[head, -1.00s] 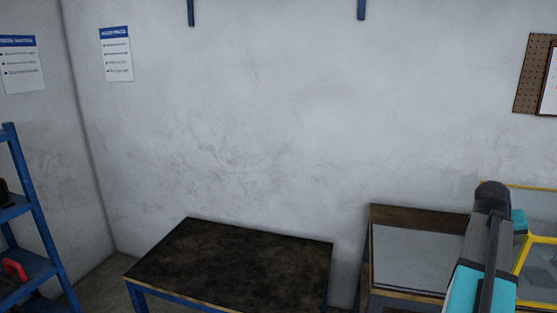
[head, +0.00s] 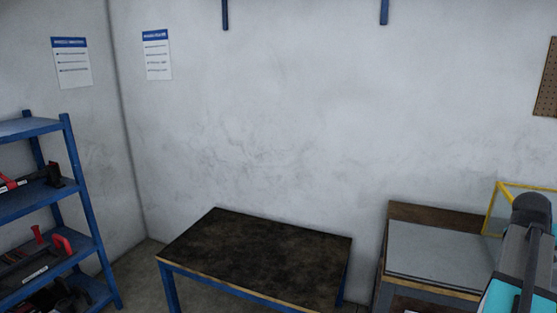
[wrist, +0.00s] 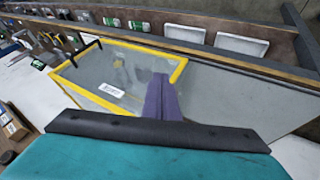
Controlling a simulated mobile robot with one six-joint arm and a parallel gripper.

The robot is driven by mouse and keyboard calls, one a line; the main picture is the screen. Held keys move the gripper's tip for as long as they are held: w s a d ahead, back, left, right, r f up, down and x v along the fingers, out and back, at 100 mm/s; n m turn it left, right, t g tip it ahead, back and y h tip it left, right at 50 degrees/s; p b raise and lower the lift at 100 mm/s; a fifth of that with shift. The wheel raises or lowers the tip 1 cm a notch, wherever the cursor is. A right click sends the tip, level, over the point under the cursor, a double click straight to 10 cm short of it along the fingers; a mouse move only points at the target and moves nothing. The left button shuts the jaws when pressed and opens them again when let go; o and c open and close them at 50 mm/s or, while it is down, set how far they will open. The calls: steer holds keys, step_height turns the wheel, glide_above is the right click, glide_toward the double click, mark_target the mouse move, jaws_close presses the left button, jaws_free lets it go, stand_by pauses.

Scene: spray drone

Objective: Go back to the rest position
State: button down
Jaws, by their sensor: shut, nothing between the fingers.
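My arm, teal and grey, stands at the lower right edge of the head view; its gripper is not visible there. In the wrist view my gripper (wrist: 160,82) shows as a narrow purple pair of fingers beyond a black bar. The fingers are shut together with nothing held. Behind them is a yellow-framed clear panel or box (wrist: 128,72) with a small white label. I cannot tell the gap between the fingers and it. The yellow frame also shows behind my arm in the head view (head: 503,191).
An empty dark-topped table (head: 260,255) with blue legs stands against the wall. Blue shelves (head: 85,205) at left hold red and black tools. A grey-topped bench (head: 435,252) is at right. In the wrist view, two pale trays (wrist: 242,45) sit along a wooden ledge.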

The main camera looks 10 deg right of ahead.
steer(key=w+a+f+n+y, duration=0.2)
steer(key=w+a+f+n, duration=0.1)
steer(key=w+a+f, duration=1.1)
steer(key=w+a+f+n+g+y, duration=0.1)
steer(key=a+f+n+y, duration=0.15)
steer(key=a+f, duration=1.7)
steer(key=s+a+f+n+g+y, duration=0.1)
steer(key=s+a+f+n+g, duration=0.1)
steer(key=s+a+f, duration=0.5)
steer(key=s+a+f+n+g, duration=0.1)
steer(key=s+a+f, duration=0.2)
steer(key=a+f, duration=0.75)
steer(key=s+a+f+g+y, duration=0.1)
steer(key=s+a+f, duration=0.3)
steer(key=s, duration=0.5)
steer(key=s+a+f+g+y, duration=0.1)
steer(key=s+a+f, duration=0.3)
steer(key=s+a, duration=0.3)
steer(key=s, duration=0.2)
steer(key=shift+s+a+f+m+g, duration=0.15)
steer(key=shift+s+f+m+g, duration=0.15)
steer(key=shift+s+m+g, duration=0.1)
